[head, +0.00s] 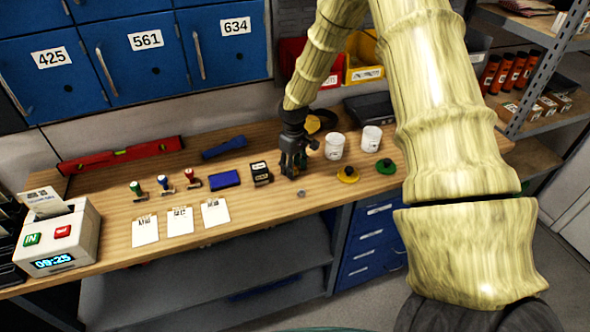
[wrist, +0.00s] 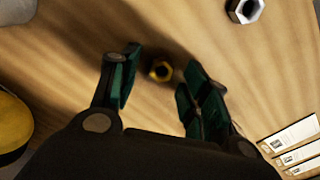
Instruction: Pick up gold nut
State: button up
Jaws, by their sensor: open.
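The gold nut (wrist: 160,71) lies on the wooden bench and shows in the wrist view between the two fingers of my gripper (wrist: 163,76). The fingers are apart, one to each side of the nut, and nothing is held. I cannot tell how far the fingertips are above the bench. In the head view my gripper (head: 291,172) points down at the bench, and the gold nut is hidden there. A silver nut (wrist: 244,9) lies apart, at the upper right of the wrist view; it also shows in the head view (head: 301,193).
White cards (head: 180,221) lie near the front edge.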

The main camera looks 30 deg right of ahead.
jog(key=shift+f, duration=0.2)
jog(key=c, duration=1)
jog(key=shift+r, duration=0.1)
